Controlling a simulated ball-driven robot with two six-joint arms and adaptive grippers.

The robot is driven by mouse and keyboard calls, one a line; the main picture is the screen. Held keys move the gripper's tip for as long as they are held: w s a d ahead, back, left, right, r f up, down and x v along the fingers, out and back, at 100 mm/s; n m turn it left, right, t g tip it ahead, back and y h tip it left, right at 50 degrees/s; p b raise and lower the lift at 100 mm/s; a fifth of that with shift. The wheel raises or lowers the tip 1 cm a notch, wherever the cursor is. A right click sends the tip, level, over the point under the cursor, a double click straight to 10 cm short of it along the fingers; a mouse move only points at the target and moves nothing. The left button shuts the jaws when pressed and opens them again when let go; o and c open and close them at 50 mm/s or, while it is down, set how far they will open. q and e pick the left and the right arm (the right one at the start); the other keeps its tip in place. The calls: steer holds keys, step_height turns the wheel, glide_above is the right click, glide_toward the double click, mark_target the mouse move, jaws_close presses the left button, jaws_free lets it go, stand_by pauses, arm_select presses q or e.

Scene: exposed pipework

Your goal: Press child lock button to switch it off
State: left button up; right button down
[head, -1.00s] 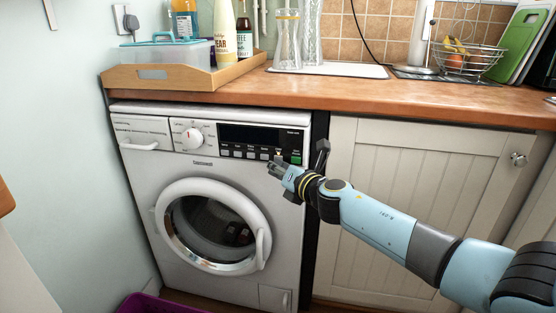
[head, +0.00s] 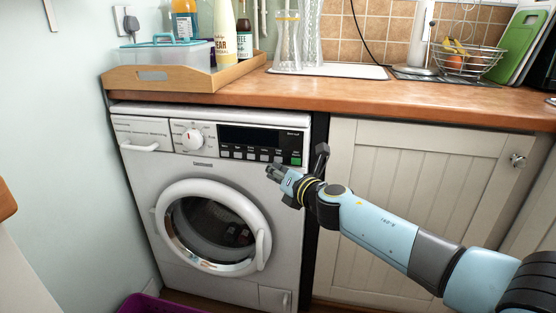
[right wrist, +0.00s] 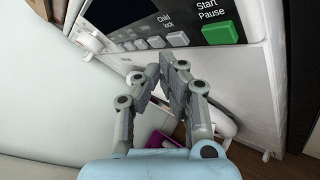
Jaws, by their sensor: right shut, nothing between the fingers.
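The washing machine (head: 180,180) stands under the worktop, with a dark control panel at its top. In the right wrist view, the grey child lock button (right wrist: 178,39) sits under the "Child lock" label, beside the green Start Pause button (right wrist: 220,33). My right gripper (head: 271,169) is just below the right end of the button row in the head view. In the right wrist view its fingers (right wrist: 168,62) are shut and empty, with tips below the child lock button and seemingly apart from it. No child lock light can be made out. My left gripper is out of view.
The worktop (head: 400,100) overhangs the machine and holds a wooden tray (head: 160,80), with bottles and a box, and a wire fruit basket (head: 465,62). A cream cupboard (head: 400,190) is at the right. A purple basket (head: 150,304) is on the floor.

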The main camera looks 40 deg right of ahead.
steer(key=s+a, duration=0.3)
steer(key=shift+s+a+p, duration=0.1)
steer(key=shift+a+p, duration=0.3)
stand_by(0.3)
stand_by(0.7)
steer(key=s+f+m+g, duration=0.8)
steer(key=s+f+m, duration=0.2)
steer(key=s+f, duration=1.65)
steer(key=s+a+f+m+g, duration=0.1)
steer(key=s+f+m, duration=0.3)
steer(key=s, duration=0.6)
steer(key=s+a+f+m+g, duration=0.1)
steer(key=s+f+m+g, duration=0.3)
steer(key=s+m, duration=0.3)
steer(key=s+a+f+m+g+p, duration=0.1)
steer(key=s+f+m+g, duration=0.2)
steer(key=s, duration=1)
step_height(320, 180, down, 3)
steer(key=m, duration=0.3)
steer(key=shift+s+a+r+m, duration=0.15)
steer(key=shift+s+a+m, duration=0.05)
steer(key=shift+a+m, duration=0.1)
